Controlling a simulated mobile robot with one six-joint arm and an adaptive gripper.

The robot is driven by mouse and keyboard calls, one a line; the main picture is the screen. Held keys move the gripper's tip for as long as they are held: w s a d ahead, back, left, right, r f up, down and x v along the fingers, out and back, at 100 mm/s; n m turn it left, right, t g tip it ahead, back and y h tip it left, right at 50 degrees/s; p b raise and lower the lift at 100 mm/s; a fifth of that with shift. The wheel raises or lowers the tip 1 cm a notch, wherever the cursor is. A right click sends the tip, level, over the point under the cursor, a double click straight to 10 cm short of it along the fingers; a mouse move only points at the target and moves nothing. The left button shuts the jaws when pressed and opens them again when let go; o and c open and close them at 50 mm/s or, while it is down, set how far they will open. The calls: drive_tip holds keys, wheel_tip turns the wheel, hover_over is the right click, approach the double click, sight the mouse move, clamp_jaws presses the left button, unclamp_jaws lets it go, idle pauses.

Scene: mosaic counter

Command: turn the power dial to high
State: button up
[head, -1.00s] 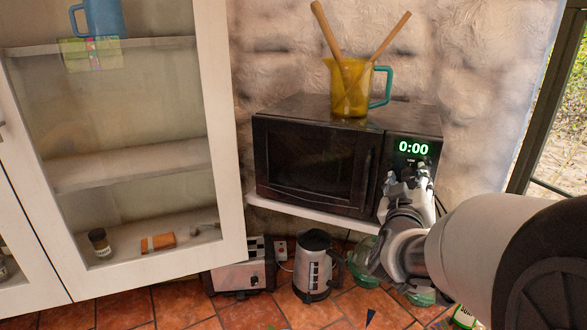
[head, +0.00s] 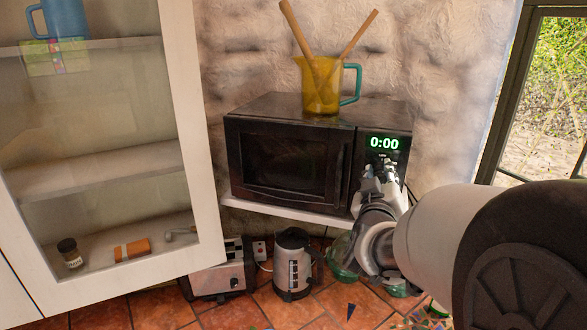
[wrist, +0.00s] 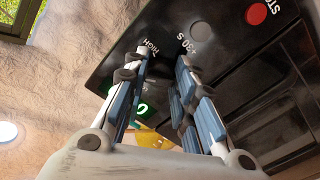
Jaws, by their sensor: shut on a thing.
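The black microwave (head: 285,155) stands on a white shelf, its green display (head: 383,143) reading 0:00. My gripper (head: 382,168) is at the control panel just below the display. In the wrist view, my gripper's (wrist: 163,65) two fingers straddle the dial's place on the panel and are shut on the power dial. The dial itself is dark and mostly hidden between the fingers, so I cannot tell where it points. The HIGH label (wrist: 150,46) shows beside the left fingertip. The grey +30S button (wrist: 200,31) and red STOP button (wrist: 257,13) are clear of the fingers.
A yellow jug (head: 318,90) with two wooden utensils stands on the microwave. A kettle (head: 292,265) and a toaster (head: 222,272) stand on the tiled counter below. A glass-door cabinet (head: 185,120) is at the left, a window (head: 545,95) at the right.

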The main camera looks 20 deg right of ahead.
drive_tip(key=shift+f+b, duration=0.1)
drive_tip(key=shift+b, duration=0.2)
drive_tip(key=m+b, duration=0.2)
drive_tip(key=b, duration=0.1)
drive_tip(key=shift+f+m, duration=0.1)
drive_tip(key=shift+m, duration=0.3)
drive_tip(key=m+b, duration=0.2)
drive_tip(key=b, duration=0.1)
drive_tip(key=shift+a+m, duration=0.1)
drive_tip(key=shift+m, duration=0.3)
drive_tip(key=m+b, duration=0.3)
drive_tip(key=shift+w, duration=0.1)
drive_tip(key=shift+m+b, duration=0.9)
drive_tip(key=shift+m, duration=0.7)
drive_tip(key=o, duration=1.1)
drive_tip(key=shift+r, duration=0.2)
drive_tip(key=shift+c, duration=0.2)
